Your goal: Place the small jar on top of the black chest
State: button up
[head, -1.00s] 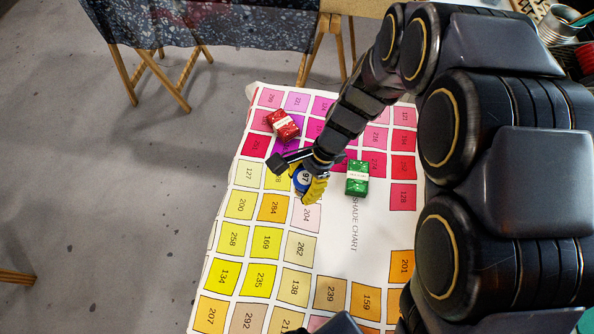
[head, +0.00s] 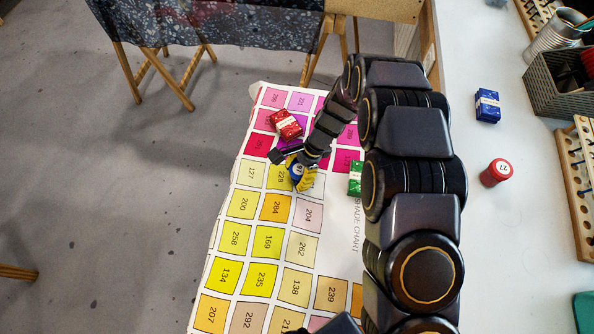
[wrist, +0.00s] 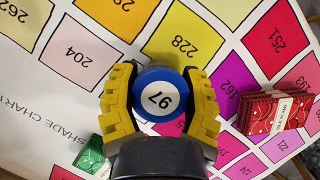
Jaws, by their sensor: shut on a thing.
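A small round jar (head: 297,171) with a blue lid and a white "97" label is between the yellow fingers of my gripper (head: 303,175), over the left part of the shade chart. In the wrist view the jar (wrist: 158,95) sits between both fingers of my gripper (wrist: 160,108), which is shut on it. I cannot tell whether the jar touches the chart. No chest with a clear top is plain to see; a dark grey woven box (head: 548,98) with items in it stands at the right of the head view.
A red packet (head: 286,124) and a green packet (head: 355,178) lie on the chart (head: 345,245). On the white counter at right are a blue packet (head: 487,105), a red "27" jar (head: 496,172), a metal can (head: 553,35) and a wooden rack (head: 572,185).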

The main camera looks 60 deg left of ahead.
jog(key=shift+f, duration=0.1)
jog(key=o, duration=1.1)
jog(key=v, duration=1.2)
jog(key=shift+r, duration=0.2)
jog(key=shift+w+d, duration=0.1)
